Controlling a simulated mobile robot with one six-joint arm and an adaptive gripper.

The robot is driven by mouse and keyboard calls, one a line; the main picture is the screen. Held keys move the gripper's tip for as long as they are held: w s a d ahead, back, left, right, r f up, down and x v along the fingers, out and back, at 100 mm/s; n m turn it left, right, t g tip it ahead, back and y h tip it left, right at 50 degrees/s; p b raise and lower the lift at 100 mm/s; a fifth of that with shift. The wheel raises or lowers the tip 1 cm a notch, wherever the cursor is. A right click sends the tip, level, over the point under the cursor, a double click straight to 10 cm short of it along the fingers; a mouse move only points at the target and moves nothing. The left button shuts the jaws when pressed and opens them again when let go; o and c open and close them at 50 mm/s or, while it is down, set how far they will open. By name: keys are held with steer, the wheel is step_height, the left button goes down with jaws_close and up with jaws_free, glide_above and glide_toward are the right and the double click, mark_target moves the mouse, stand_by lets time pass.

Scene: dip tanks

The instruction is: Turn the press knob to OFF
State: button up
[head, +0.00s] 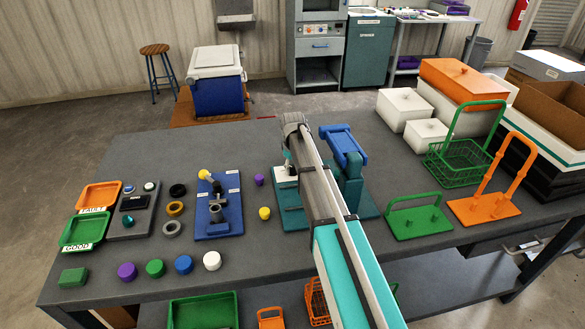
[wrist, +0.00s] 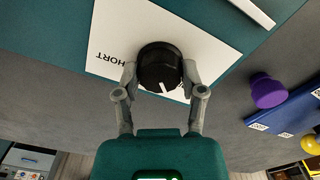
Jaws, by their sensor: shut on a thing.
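The press knob (wrist: 160,64) is round and black, with a white pointer mark on its near side, towards the bottom of the wrist view. It sits on a white label plate (wrist: 108,35) on the teal press base. Upside-down letters reading "HORT" show left of the knob; no OFF mark is in sight. My gripper (wrist: 160,78) has one finger on each side of the knob and is shut on it. In the head view the press (head: 350,160) has a blue upper part, and my arm hides the knob.
A purple peg (wrist: 268,92) stands to the right in the wrist view, beside a blue fixture board. In the head view that blue board (head: 230,222) and a yellow peg (head: 264,213) are left of my arm. A green rack (head: 418,220) is right of the press.

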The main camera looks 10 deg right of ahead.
steer(key=shift+n, duration=1.5)
steer(key=o, duration=1.1)
steer(key=shift+o, duration=0.2)
steer(key=shift+m, duration=0.4)
